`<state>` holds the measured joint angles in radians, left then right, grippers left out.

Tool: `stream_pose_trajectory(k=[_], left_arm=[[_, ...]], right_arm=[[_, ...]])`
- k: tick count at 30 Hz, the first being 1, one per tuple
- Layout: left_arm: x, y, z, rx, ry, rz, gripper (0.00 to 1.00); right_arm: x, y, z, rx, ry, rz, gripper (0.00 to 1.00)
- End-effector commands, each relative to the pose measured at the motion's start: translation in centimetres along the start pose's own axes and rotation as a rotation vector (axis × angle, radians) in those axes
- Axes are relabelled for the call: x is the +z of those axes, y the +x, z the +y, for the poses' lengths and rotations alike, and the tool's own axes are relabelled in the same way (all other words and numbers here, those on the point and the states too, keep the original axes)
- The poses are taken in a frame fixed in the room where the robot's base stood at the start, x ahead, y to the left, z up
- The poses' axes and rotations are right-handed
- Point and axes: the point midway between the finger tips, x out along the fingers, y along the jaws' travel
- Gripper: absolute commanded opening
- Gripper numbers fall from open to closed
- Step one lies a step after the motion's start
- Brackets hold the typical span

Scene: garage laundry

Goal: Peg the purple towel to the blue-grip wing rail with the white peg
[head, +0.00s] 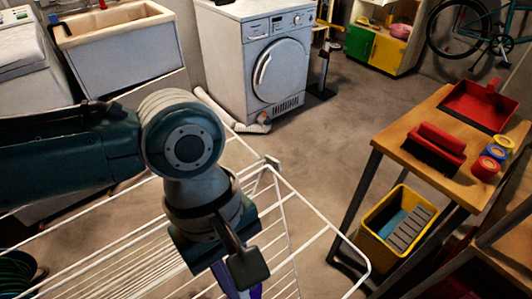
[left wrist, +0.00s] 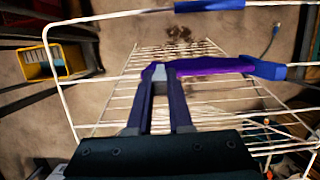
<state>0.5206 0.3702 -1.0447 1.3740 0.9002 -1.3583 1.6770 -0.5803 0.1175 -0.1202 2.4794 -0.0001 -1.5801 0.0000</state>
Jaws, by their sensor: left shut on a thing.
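My left gripper (left wrist: 160,78) points down over the drying rack and is shut on a small pale piece, which looks like the white peg (left wrist: 160,72). The purple towel (left wrist: 208,66) shows as a thin strip beside the fingertips in the left wrist view, and bits of purple (head: 222,278) show below my gripper in the head view. Most of the towel is hidden. The blue grip (left wrist: 208,5) is on the white wing rail at the top of the left wrist view, apart from the fingertips. A blue block (left wrist: 268,69) sits at the purple strip's right end. My right gripper is out of view.
The white wire rack (head: 335,228) spreads beneath my arm. A wooden table (head: 440,125) with a red brush (head: 433,148) and red dustpan (head: 483,105) stands at right. A yellow bin (head: 398,228) is under it.

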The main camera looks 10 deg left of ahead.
Motion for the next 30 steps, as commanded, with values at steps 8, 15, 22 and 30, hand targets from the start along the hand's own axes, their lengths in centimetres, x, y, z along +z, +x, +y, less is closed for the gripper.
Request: stream_pose_trajectory(k=[8,15,22,30], left_arm=[[-0.4,1.5,0.0,-0.001,-0.001,0.002,0.00],[-0.7,2.4,0.0,-0.001,0.000,0.001,0.00],[-0.7,2.4,0.0,-0.001,0.000,0.002,0.35],[-0.7,2.4,0.0,0.000,0.000,0.001,0.53]], right_arm=[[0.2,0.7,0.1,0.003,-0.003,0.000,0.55],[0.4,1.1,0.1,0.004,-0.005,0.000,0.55],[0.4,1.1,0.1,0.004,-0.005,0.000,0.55],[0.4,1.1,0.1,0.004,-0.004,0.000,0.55]])
